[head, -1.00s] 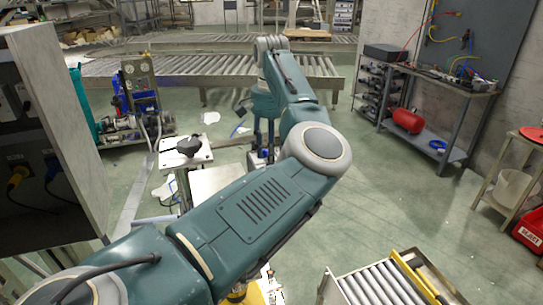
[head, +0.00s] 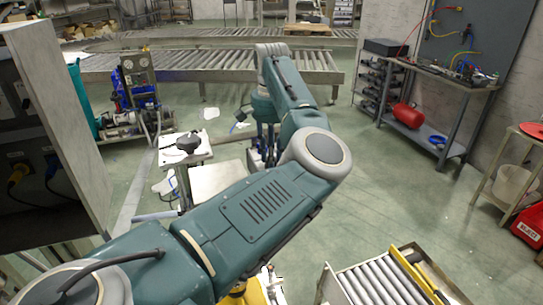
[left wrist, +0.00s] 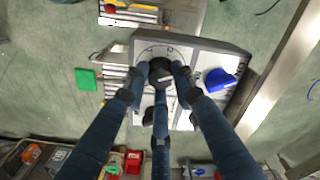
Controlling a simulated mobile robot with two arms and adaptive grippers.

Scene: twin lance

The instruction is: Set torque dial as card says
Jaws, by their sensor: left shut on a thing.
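In the left wrist view, a round black dial (left wrist: 160,72) sits on a pale plate (left wrist: 150,50) with a curved dark scale; its marks are too small to read. The dark blue fingers of my left gripper (left wrist: 160,80) reach down around the dial and are shut on it, covering part of its rim. In the head view, my left arm crosses the middle, and its gripper (head: 262,150) is mostly hidden behind the arm. No card can be read in either view. My right gripper is not in view.
A blue piece (left wrist: 220,79) lies right of the dial and a green block (left wrist: 86,79) left of it. In the head view, a grey cabinet (head: 75,130) stands close at left, a roller conveyor (head: 372,285) at front right, and a tool bench (head: 450,80) at right.

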